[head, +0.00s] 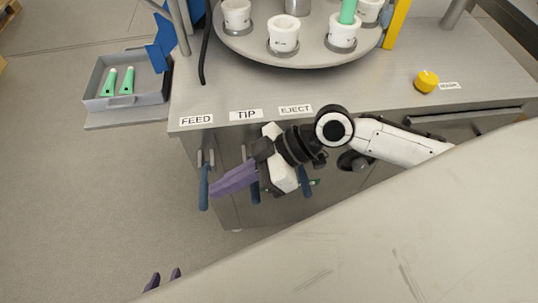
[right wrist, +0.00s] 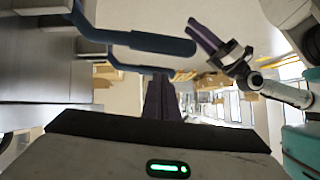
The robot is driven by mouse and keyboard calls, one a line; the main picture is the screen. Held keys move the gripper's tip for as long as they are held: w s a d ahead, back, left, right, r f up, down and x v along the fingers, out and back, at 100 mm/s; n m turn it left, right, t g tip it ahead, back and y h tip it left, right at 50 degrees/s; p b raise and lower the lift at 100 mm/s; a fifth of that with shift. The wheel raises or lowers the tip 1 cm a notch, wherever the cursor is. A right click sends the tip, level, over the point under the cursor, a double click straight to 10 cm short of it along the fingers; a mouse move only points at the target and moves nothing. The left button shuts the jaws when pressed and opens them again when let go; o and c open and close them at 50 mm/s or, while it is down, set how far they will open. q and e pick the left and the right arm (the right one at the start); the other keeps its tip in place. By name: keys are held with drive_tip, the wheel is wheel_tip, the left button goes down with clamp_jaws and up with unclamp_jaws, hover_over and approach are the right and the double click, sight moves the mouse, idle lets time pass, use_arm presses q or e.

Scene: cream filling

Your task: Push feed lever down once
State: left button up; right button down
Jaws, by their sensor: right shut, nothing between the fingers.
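The feed lever (head: 204,188) is a blue handle hanging on the front of the grey cabinet below the FEED label (head: 196,120). My right gripper (head: 214,191) is shut and empty. Its purple fingers point left, with their tips close beside the feed lever's handle; I cannot tell if they touch. In the right wrist view its fingers (right wrist: 162,98) lie together, near two blue lever handles, a nearer one (right wrist: 150,42) and a farther one (right wrist: 145,68).
The tip lever (head: 255,192) and eject lever (head: 306,186) hang to the right, near my right gripper. Above are a round turntable (head: 240,42) with white cups, a yellow button (head: 427,81) and, left, a tray (head: 97,88) with green tubes. Floor left of the cabinet is clear.

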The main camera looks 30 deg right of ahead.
drive_tip(key=v, duration=1.3)
drive_tip(key=shift+b, duration=0.35)
drive_tip(key=shift+a, duration=0.1)
